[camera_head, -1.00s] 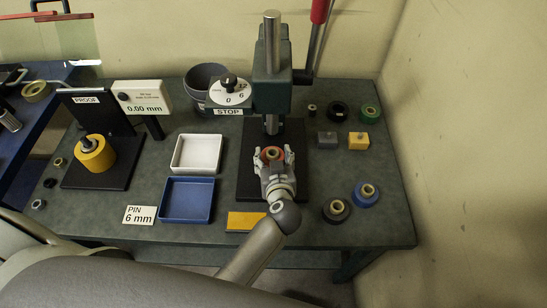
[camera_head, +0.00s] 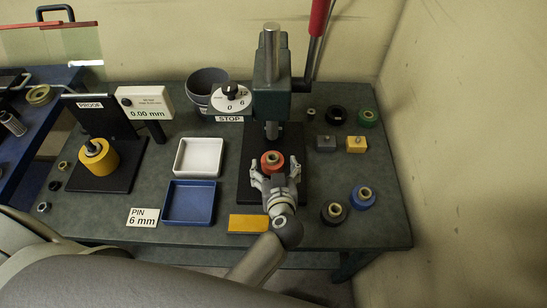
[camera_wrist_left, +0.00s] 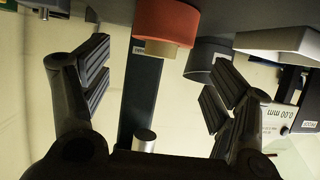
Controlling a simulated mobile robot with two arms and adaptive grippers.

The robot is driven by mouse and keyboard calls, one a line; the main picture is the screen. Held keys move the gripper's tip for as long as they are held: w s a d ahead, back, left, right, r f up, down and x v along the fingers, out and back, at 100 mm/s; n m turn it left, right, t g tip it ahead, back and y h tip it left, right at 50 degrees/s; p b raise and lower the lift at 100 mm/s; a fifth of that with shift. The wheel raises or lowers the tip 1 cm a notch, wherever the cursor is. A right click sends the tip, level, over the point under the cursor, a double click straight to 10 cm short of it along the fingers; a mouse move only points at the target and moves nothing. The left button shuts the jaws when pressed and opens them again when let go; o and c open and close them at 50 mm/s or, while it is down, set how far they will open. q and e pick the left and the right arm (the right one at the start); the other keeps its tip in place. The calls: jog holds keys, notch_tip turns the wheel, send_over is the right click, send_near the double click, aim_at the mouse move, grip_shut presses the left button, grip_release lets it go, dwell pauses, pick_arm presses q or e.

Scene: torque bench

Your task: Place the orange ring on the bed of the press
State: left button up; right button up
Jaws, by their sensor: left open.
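The orange ring (camera_head: 272,161) sits on the black bed (camera_head: 252,192) of the press (camera_head: 271,92), just in front of the ram (camera_head: 272,130). It has a tan piece in its centre. My left gripper (camera_head: 276,174) is open, with its fingers apart on the near side of the ring and nothing held. In the left wrist view the ring (camera_wrist_left: 166,24) shows beyond the open fingers of my left gripper (camera_wrist_left: 157,85), clear of both. Whether the ring is centred under the ram is hard to tell. My right gripper is not in view.
A white tray (camera_head: 199,140) and a blue tray (camera_head: 164,203) stand left of the press. Grey (camera_head: 334,212), blue (camera_head: 363,197), black (camera_head: 336,115) and green (camera_head: 368,117) rings lie on the right. The red-handled lever (camera_head: 319,18) rises at the back.

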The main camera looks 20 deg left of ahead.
pick_arm(q)
jog(key=p+v, duration=0.5)
jog(key=v, duration=0.4)
